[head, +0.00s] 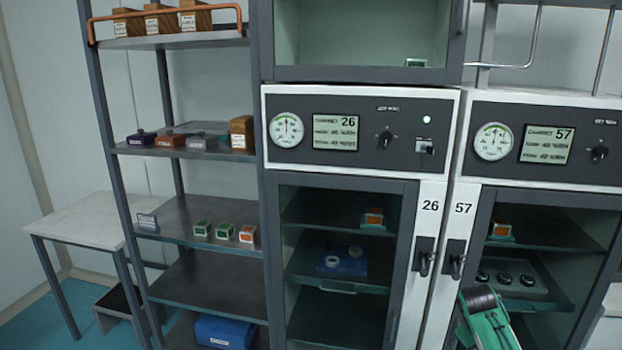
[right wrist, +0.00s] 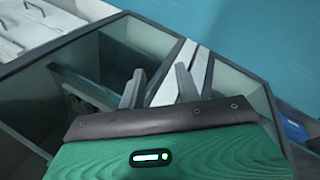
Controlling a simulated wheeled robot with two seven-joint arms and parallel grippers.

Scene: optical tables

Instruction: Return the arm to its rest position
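My right arm (head: 487,322) shows at the lower right of the head view as a green part with a dark band, in front of the cabinet marked 57 (head: 548,165). Its fingertips cannot be made out there. In the right wrist view, my right gripper (right wrist: 158,90) shows two grey fingers standing apart, with nothing seen between them. Dark glass panels lie beyond the fingers. My left gripper and left arm are not in view.
The cabinet marked 26 (head: 362,130) stands in the middle with its glass door closed. A metal shelf rack (head: 205,290) with small boxes is left of it, and a white table (head: 85,215) stands farther left. A blue box (head: 225,332) sits low on the rack.

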